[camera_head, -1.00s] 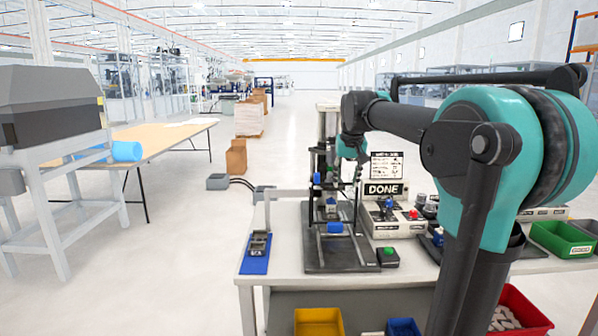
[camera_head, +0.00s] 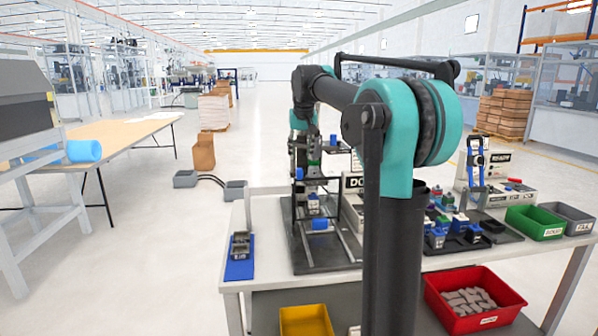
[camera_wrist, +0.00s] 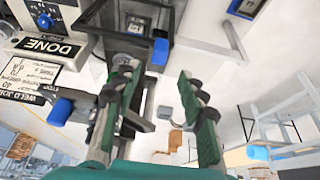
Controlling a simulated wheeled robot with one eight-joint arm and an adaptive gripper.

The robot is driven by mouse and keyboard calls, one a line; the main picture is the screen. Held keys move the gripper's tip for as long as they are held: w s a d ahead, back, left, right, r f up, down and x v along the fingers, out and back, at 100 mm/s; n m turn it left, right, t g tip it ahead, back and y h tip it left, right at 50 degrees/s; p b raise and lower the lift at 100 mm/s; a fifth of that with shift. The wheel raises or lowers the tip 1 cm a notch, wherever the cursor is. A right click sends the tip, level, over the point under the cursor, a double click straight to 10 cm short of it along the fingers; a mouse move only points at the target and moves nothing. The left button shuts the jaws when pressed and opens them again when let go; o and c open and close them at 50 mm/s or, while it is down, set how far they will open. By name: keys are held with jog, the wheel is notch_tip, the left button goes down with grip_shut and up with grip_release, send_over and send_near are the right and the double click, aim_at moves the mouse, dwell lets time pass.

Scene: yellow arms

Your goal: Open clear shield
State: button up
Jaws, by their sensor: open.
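A dark upright fixture (camera_head: 326,262) stands on the white bench, with posts, rails and several blue parts. I cannot clearly make out a clear shield on it. My gripper (camera_head: 306,150) is at the upper part of the fixture and is partly hidden among its posts. In the wrist view my gripper (camera_wrist: 155,75) has its two green fingers apart, with nothing clearly held. A dark bar with a blue end (camera_wrist: 60,111) runs up to the left finger; I cannot tell whether they touch. Another blue part (camera_wrist: 160,52) shows just beyond the fingertips.
A blue pad (camera_head: 238,270) with a small metal part lies at the bench's left. Behind my arm are a sign box (camera_head: 352,184) and trays of parts. A green bin (camera_head: 535,222) is at right; red (camera_head: 476,322) and yellow (camera_head: 305,320) bins sit lower in front.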

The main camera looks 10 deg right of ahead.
aim_at(300, 169)
jog(key=x, duration=0.8)
jog(key=shift+w+f, duration=0.15)
jog(key=shift+f, duration=0.15)
jog(key=shift+c, duration=0.3)
grip_shut()
